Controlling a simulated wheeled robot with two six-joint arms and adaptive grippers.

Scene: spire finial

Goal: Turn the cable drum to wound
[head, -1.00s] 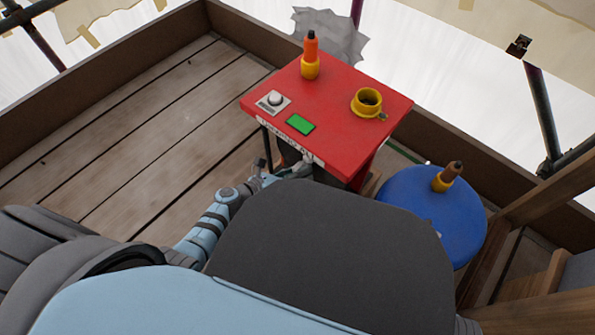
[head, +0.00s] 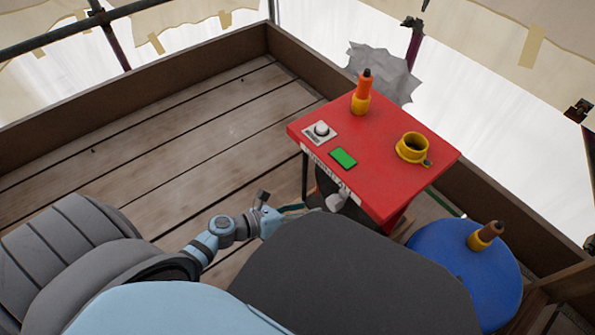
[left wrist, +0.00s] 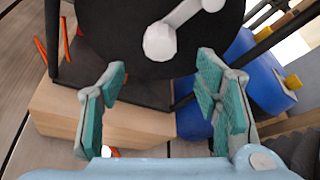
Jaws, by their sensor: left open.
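The cable drum shows in the left wrist view as a black disc (left wrist: 120,32). A pale grey crank with a white knob (left wrist: 159,42) sits on its face. In the head view the drum (head: 326,183) is a dark shape under the red table, mostly hidden by the tabletop and my body. The crank (head: 337,201) shows there in part. My left gripper (left wrist: 162,78) is open with green-padded fingers. The knob appears between and beyond its fingertips, not gripped. In the head view the left gripper (head: 278,210) is left of the crank, partly hidden. My right gripper is not in view.
The red table (head: 390,172) carries an orange-and-yellow spire piece (head: 362,95), a yellow ring cup (head: 412,148), a white button box (head: 320,132) and a green patch (head: 343,158). A blue drum (head: 450,265) stands at right. Plank floor (head: 150,150) at left is clear.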

